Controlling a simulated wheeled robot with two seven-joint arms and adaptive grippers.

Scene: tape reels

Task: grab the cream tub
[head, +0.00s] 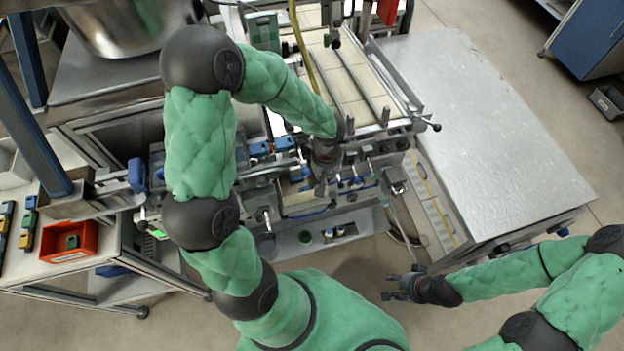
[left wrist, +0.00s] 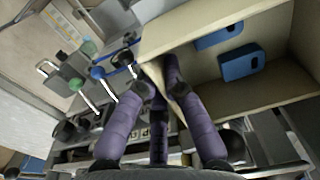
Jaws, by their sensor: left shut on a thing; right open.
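In the left wrist view, the cream tub (left wrist: 280,97) is an open, straight-walled box filling the upper right, with blue pieces (left wrist: 241,63) inside. The purple-grey fingers of my left gripper (left wrist: 163,85) are shut on the tub's wall at its near left corner, one finger reaching inside. My right gripper (head: 400,287) is open and empty above the floor at the lower right.
A machine with rails and a cream bed (head: 350,70) stands behind my left gripper. A bare metal table (head: 480,120) is to the right. A red bin (head: 68,242) sits on the left bench. Knobs and levers (left wrist: 90,70) crowd the space beside the tub.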

